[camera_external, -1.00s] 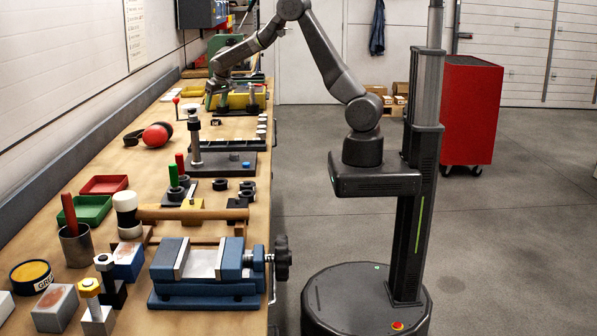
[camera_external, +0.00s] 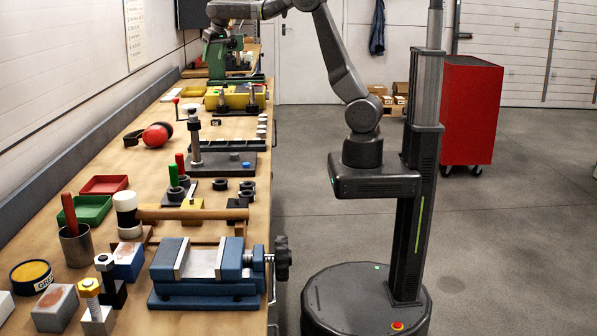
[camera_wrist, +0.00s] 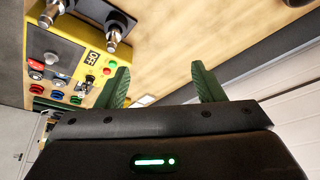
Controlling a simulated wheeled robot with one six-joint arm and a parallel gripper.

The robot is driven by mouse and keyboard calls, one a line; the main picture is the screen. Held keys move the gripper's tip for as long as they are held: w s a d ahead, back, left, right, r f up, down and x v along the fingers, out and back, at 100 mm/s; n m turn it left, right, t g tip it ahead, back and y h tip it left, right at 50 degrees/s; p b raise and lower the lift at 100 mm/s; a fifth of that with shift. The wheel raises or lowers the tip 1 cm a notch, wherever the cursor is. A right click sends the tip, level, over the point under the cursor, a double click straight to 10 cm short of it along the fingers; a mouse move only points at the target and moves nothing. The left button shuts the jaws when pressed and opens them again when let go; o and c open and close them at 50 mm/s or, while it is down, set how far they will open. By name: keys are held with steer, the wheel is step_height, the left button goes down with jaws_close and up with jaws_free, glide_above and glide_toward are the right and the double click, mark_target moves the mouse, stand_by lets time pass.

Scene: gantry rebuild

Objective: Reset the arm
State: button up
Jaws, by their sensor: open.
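My gripper (camera_wrist: 163,78) shows in the wrist view with its two green fingers well apart and nothing between them. Wooden bench surface lies beyond the fingers. In the outside view my arm is raised over the far part of the bench, and the gripper is hard to tell apart from a green machine (camera_external: 216,58) behind it. A yellow control box (camera_external: 238,98) stands below the arm on the bench. In the wrist view the yellow box (camera_wrist: 72,48) is left of the fingers, with coloured buttons, an OFF label and two metal posts.
The bench (camera_external: 222,128) holds red ear defenders (camera_external: 157,134), a blue vise (camera_external: 205,270), a mallet (camera_external: 190,213) and green and red trays. A red cabinet (camera_external: 470,110) stands at the right.

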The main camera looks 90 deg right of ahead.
steer(key=w+a+n+y, duration=0.1)
steer(key=w+a+n, duration=0.1)
steer(key=a, duration=0.9)
steer(key=w+a+r+n+y, duration=0.1)
steer(key=w+a+n, duration=0.1)
steer(key=a, duration=0.8)
steer(key=w+a+r+n+t, duration=0.1)
steer(key=w+a+n, duration=0.2)
steer(key=a, duration=0.8)
steer(key=shift+a+n+y, duration=0.35)
steer(key=shift+n+y, duration=0.05)
steer(key=shift+n, duration=0.1)
steer(key=shift+w, duration=0.1)
